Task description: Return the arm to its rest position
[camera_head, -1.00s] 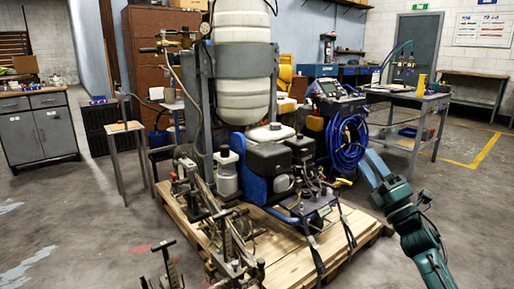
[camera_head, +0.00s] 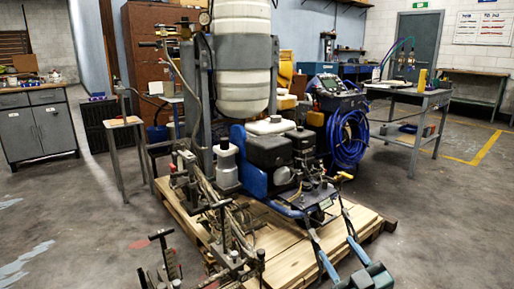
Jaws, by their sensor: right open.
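My right gripper (camera_head: 331,238) is at the lower right of the head view, with its two grey-blue fingers spread apart and nothing held between them. Its teal body is cut off by the bottom edge. The fingers appear in front of the right side of the line striper (camera_head: 268,152), which has an engine, hoses and a white tank (camera_head: 242,60). I cannot tell whether the fingertips touch it. My left gripper is not in view.
The striper stands on a wooden pallet (camera_head: 283,262). A coiled blue hose (camera_head: 349,138) hangs behind it. A workbench (camera_head: 410,95) stands at the back right and a grey cabinet (camera_head: 38,128) at the left. The floor (camera_head: 450,220) to the right is clear.

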